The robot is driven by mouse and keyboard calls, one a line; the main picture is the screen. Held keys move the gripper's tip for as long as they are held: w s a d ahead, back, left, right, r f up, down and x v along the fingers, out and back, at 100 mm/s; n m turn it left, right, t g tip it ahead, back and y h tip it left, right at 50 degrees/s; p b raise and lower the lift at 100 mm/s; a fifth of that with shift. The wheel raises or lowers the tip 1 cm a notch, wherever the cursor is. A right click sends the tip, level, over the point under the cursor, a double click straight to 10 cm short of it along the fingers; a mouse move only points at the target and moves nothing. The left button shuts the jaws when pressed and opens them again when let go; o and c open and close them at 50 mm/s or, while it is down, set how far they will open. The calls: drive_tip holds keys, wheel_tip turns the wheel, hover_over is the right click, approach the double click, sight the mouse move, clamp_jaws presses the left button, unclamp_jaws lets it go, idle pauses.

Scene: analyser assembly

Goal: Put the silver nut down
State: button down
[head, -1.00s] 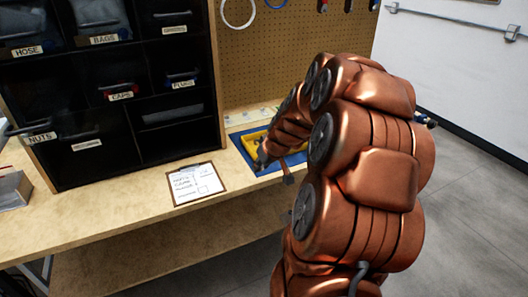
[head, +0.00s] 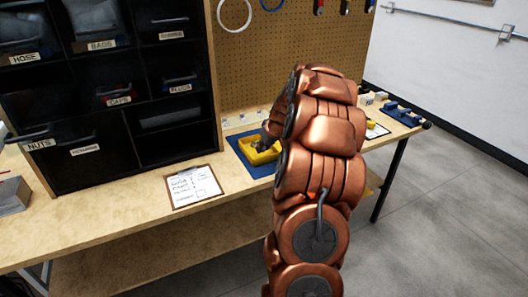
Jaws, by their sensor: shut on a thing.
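My gripper (head: 263,145) is at the yellow tray (head: 247,151), low over its inside or just within it. The gripper is small and dark in this view, and my copper arm covers part of it. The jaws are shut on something. The silver nut itself is too small or hidden to make out. The yellow tray sits on a blue mat (head: 238,165) on the wooden workbench, in front of the pegboard.
A black bin cabinet (head: 110,90) with labelled drawers stands at the left. A clipboard (head: 194,186) lies left of the blue mat. Blue and white parts (head: 400,112) and another clipboard (head: 377,130) are at the bench's right end. The pegboard (head: 290,60) stands behind.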

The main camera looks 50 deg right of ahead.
drive_tip(key=shift+w+d+f, duration=0.1)
drive_tip(key=shift+w+d, duration=0.3)
drive_tip(key=shift+d, duration=0.1)
drive_tip(key=shift+f+p, duration=0.35)
drive_tip(key=shift+f, duration=1.35)
drive_tip(key=shift+f, duration=0.1)
drive_tip(key=c, duration=1)
unclamp_jaws()
drive_tip(key=shift+o, duration=0.2)
drive_tip(key=shift+r, duration=0.25)
drive_tip(key=b+v, duration=0.1)
drive_tip(key=v, duration=1)
drive_tip(key=shift+s+r, duration=0.25)
drive_tip(key=shift+r, duration=0.05)
